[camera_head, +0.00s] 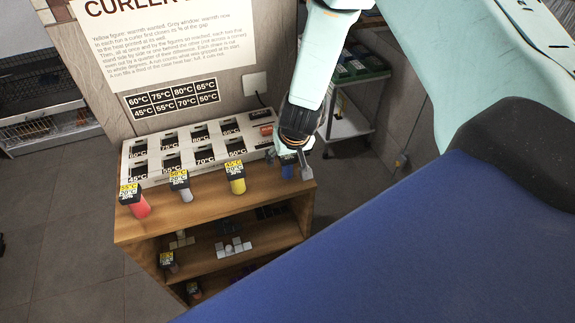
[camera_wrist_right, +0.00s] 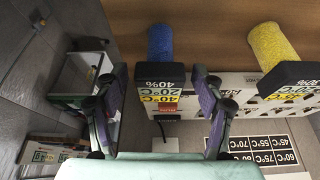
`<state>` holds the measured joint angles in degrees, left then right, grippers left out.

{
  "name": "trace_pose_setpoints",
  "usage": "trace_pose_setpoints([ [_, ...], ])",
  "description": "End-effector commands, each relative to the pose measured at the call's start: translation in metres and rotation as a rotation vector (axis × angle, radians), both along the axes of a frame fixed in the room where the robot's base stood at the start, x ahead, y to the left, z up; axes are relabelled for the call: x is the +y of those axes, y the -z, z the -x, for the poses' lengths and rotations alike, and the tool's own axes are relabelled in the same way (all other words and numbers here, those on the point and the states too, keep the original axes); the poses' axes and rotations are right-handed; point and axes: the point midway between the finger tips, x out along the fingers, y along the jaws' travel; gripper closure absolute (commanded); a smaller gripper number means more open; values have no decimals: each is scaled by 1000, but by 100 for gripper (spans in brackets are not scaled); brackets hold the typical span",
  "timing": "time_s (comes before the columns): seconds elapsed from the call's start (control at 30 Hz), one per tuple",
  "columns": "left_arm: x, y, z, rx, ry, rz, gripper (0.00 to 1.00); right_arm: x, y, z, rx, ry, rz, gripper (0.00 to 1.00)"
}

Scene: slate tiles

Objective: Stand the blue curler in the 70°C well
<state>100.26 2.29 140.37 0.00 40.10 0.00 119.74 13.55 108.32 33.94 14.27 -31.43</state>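The blue curler (camera_head: 287,172) stands at the right end of a row on the wooden shelf top, partly hidden by my right gripper (camera_head: 294,158). In the right wrist view the blue curler (camera_wrist_right: 160,42) shows its blue body and a black cap labelled 40%. My right gripper (camera_wrist_right: 160,90) is open, one finger on each side of the cap, with gaps visible. The white well block (camera_head: 152,182) stands behind the row. Its 70°C well (camera_head: 203,151) is in the front row, third from the left. My left gripper is not in view.
Red (camera_head: 139,208), grey (camera_head: 184,192) and yellow (camera_head: 238,184) curlers stand left of the blue one. An orange-red piece (camera_head: 266,131) is at the block's right end. A trolley (camera_head: 345,122) stands behind right. Lower shelves (camera_head: 215,262) hold small items.

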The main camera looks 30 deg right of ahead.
Motion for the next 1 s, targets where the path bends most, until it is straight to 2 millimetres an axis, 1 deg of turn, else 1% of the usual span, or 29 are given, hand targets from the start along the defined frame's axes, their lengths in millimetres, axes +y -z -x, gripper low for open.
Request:
trace_pose_setpoints([
  [0.03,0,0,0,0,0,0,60,0,0,0,0,0,0,37],
  [0.07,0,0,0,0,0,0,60,0,0,0,0,0,0,40],
  [0.7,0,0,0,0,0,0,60,0,0,0,0,0,0,94],
  [1.0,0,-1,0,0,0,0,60,0,-3,0,-1,1,0,95],
])
